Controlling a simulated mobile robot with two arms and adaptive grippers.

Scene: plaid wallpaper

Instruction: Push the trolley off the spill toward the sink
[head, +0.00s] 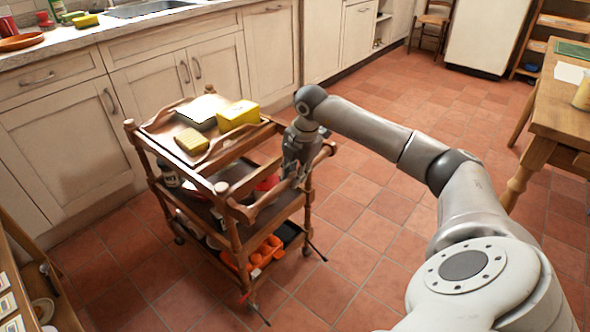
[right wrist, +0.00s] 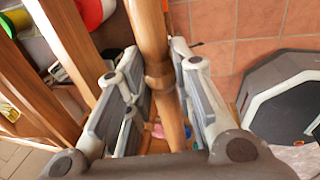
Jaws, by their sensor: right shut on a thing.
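The wooden trolley (head: 196,207) stands on the tiled floor beside the cabinets, with its shelves loaded. My right gripper (head: 296,176) reaches the trolley's right end, at its handle rail. In the right wrist view, the fingers of my right gripper (right wrist: 155,90) lie on both sides of a round wooden bar of the trolley (right wrist: 147,35) and are shut on it. The sink (head: 150,8) is set in the counter at the top left. I cannot make out the spill; the floor under the trolley is largely hidden. My left gripper is not in view.
A yellow box (head: 238,115) and a yellow sponge-like block (head: 191,141) sit on the trolley's top; orange things (head: 262,252) lie on its bottom shelf. Cabinets (head: 68,140) run close behind it. A wooden table (head: 562,115) stands at right. Open tiles (head: 370,165) lie between.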

